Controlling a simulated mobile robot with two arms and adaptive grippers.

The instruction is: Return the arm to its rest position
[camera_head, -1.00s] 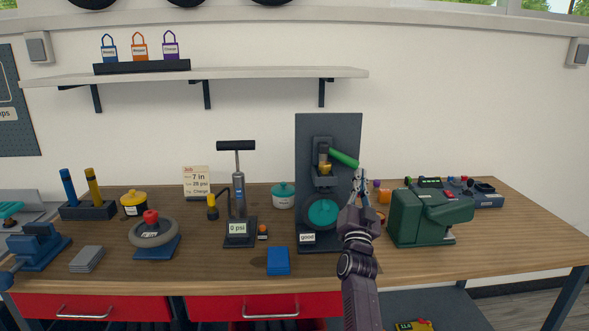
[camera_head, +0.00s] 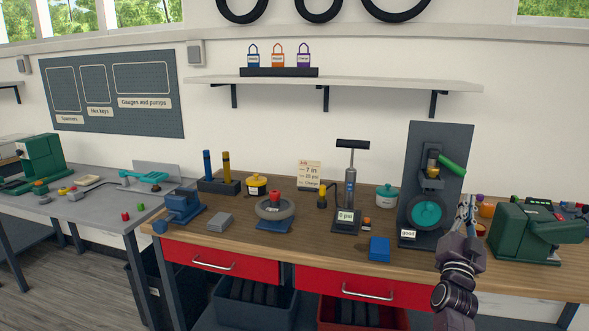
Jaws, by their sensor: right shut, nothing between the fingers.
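My right arm comes up from the bottom right in the head view. Its gripper (camera_head: 466,211) is shut and empty. It is in front of the right edge of the dark upright stand (camera_head: 449,150), which has a green lever (camera_head: 452,165) and a teal round part (camera_head: 426,212). The gripper is to the left of the green machine (camera_head: 520,232); I cannot tell whether it touches anything. My left gripper is not in view.
The wooden bench (camera_head: 325,250) carries a pump (camera_head: 349,190), a blue block (camera_head: 379,248), a wheel on a blue base (camera_head: 274,212) and a blue vise (camera_head: 182,206). A grey bench (camera_head: 70,215) stands at the left. A shelf (camera_head: 350,84) hangs above.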

